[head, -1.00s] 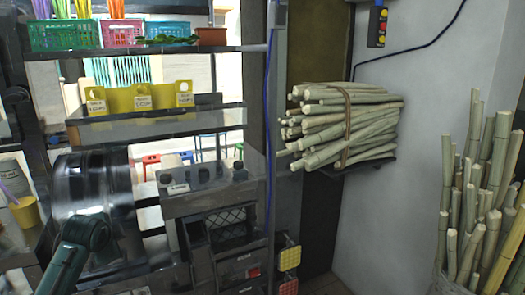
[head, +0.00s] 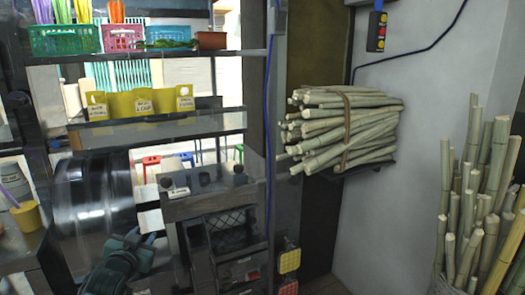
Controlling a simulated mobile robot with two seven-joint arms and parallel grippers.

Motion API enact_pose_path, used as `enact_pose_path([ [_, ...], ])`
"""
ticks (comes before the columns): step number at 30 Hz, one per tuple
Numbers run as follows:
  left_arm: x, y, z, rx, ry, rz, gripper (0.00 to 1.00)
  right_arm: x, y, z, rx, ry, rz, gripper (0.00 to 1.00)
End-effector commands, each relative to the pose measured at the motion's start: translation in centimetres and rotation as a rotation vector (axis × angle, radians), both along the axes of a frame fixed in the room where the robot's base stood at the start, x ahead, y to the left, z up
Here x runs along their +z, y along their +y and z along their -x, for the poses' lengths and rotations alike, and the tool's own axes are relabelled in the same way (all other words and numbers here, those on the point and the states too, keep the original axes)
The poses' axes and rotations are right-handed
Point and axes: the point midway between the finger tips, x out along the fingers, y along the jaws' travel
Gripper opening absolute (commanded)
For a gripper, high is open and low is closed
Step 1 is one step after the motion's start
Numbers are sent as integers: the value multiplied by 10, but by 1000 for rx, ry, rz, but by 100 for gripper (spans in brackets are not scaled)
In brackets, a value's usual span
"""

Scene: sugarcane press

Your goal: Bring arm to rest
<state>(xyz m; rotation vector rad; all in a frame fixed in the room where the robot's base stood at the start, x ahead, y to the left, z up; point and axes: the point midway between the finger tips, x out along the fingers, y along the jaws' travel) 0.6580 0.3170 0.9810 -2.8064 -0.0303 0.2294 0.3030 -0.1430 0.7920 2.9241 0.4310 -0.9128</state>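My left arm comes in from the bottom left in the head view, dark green and grey. Its gripper end (head: 143,250) is low in the picture, in front of the dark metal drum (head: 92,200) and left of the grey press cabinet (head: 215,205). Its fingers are too dark and small to tell whether they are open or shut. I see nothing clearly held in it. My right arm and gripper are not in view.
A tied bundle of cane (head: 345,128) rests on a wall shelf. More cane (head: 478,205) stands at the right. A yellow cup (head: 26,216) stands at far left.

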Motion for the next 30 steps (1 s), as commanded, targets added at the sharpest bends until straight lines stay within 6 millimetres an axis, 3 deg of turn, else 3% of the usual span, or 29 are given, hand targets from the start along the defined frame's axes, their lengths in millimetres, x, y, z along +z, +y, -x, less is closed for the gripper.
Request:
enact_pose_path([
  [1, -23, -12, 16, -19, 32, 7, 32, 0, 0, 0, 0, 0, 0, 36],
  [5, -76, -45, 64, -71, 111, 33, 32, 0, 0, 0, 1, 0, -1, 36],
  [10, -143, -96, 158, -142, 241, 100, 32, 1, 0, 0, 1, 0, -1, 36],
  [15, -180, -140, 259, -190, 365, 191, 32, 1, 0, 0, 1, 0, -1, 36],
  [18, -187, -157, 305, -201, 419, 238, 32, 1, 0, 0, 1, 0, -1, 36],
  [21, -188, -167, 335, -204, 455, 272, 32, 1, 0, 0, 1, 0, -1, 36],
  [24, -188, -172, 350, -206, 475, 289, 32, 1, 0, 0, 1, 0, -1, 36],
  [30, -188, -174, 355, -206, 481, 294, 32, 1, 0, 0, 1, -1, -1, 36],
])
